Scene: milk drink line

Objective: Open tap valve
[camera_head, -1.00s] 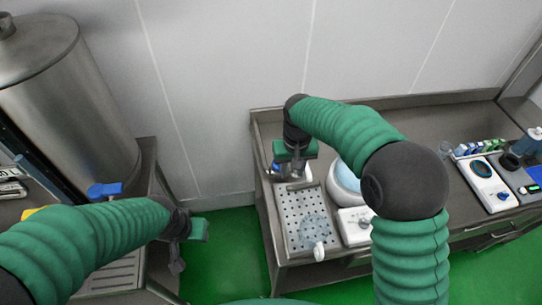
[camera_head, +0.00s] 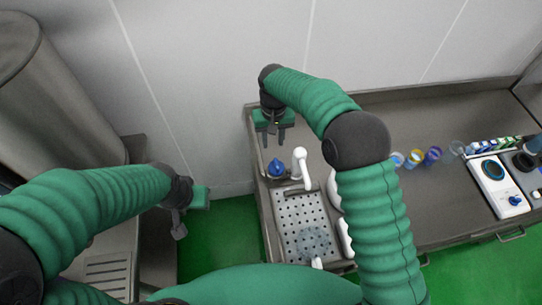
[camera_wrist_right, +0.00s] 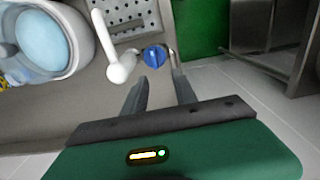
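The blue tap knob (camera_head: 276,168) sits at the left end of the steel counter, beside the white tap spout (camera_head: 300,163). In the right wrist view the blue knob (camera_wrist_right: 155,56) lies just beyond my fingertips, roughly in line with the gap between them. My right gripper (camera_head: 273,142) is above and behind the knob, pointing down, with its fingers apart and empty. They also show in the right wrist view (camera_wrist_right: 158,86), apart from the knob. My left gripper (camera_head: 180,230) hangs over the gap between the benches; its finger opening is unclear.
A perforated drain plate (camera_head: 302,215) lies in front of the tap. Several coloured cups (camera_head: 414,159) and a white device with a dial (camera_head: 497,185) stand to the right. A large steel tank (camera_head: 50,85) stands at left. The wall is close behind my right gripper.

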